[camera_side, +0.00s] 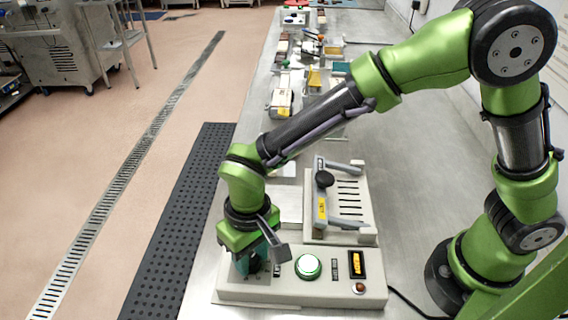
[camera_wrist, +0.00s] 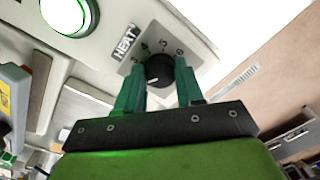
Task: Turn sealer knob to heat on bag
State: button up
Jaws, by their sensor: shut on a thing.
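The sealer (camera_side: 300,287) is a pale machine on the steel bench, with a raised slotted section at its back. Its black heat knob (camera_wrist: 160,72) sits on a grey numbered plate beside a HEAT label (camera_wrist: 125,40) in the wrist view. My gripper (camera_wrist: 165,85) points down at the knob, its two green fingers on either side of it and shut on it. In the side view my gripper (camera_side: 248,264) is over the sealer's front left corner and mostly hides the knob. No bag can be made out clearly.
A lit white button with a green ring (camera_side: 308,266) is right of my gripper. An amber-lit switch (camera_side: 357,264) is further right. A black-knobbed lever frame (camera_side: 324,180) stands on the raised section. Several small items (camera_side: 282,100) lie further back along the bench.

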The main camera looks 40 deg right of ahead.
aim_at(256, 259)
jog(key=m, duration=0.4)
jog(key=shift+r, duration=0.1)
jog(key=shift+m, duration=1.8)
jog(key=o, duration=1)
jog(key=shift+o, duration=0.2)
notch_tip(256, 259, up, 17)
jog(key=shift+s+d, duration=0.3)
